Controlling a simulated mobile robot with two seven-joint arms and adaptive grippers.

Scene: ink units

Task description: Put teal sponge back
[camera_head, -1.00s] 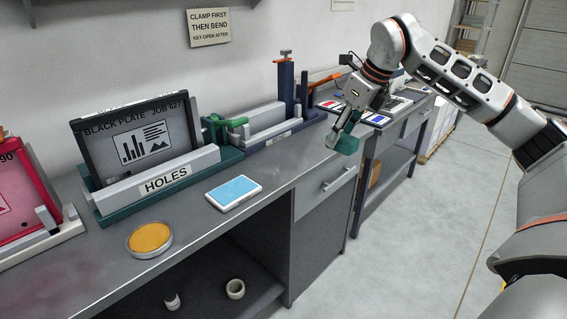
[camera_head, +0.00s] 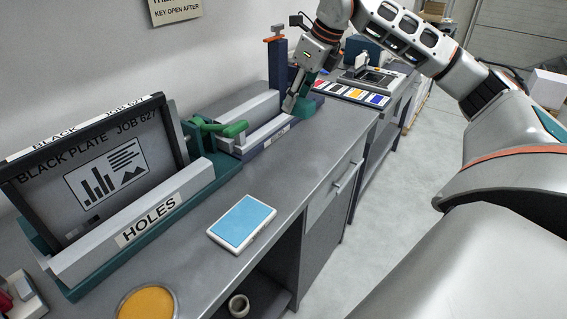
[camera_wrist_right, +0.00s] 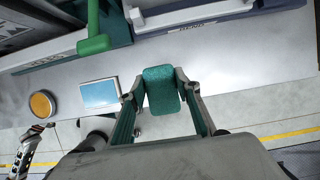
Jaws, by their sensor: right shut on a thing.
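The teal sponge (camera_wrist_right: 161,91) is a small block between the two fingers of my right gripper (camera_wrist_right: 163,95) in the right wrist view. My right gripper (camera_head: 297,102) is shut on it. In the head view the gripper hangs at the bench's front side, beside the blue bending fixture (camera_head: 262,132), and the sponge (camera_head: 305,104) is partly hidden by the fingers. I cannot tell whether the sponge touches the bench. What looks like part of my left arm shows at the lower left of the right wrist view, its fingers not readable.
A white tray with a blue pad (camera_head: 241,222) and a round yellow-topped tin (camera_head: 146,303) stand on the grey bench (camera_head: 290,190). The HOLES fixture (camera_head: 150,230) holds a black plate. A colour-swatch board (camera_head: 350,93) lies beyond. The bench front between tray and fixture is clear.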

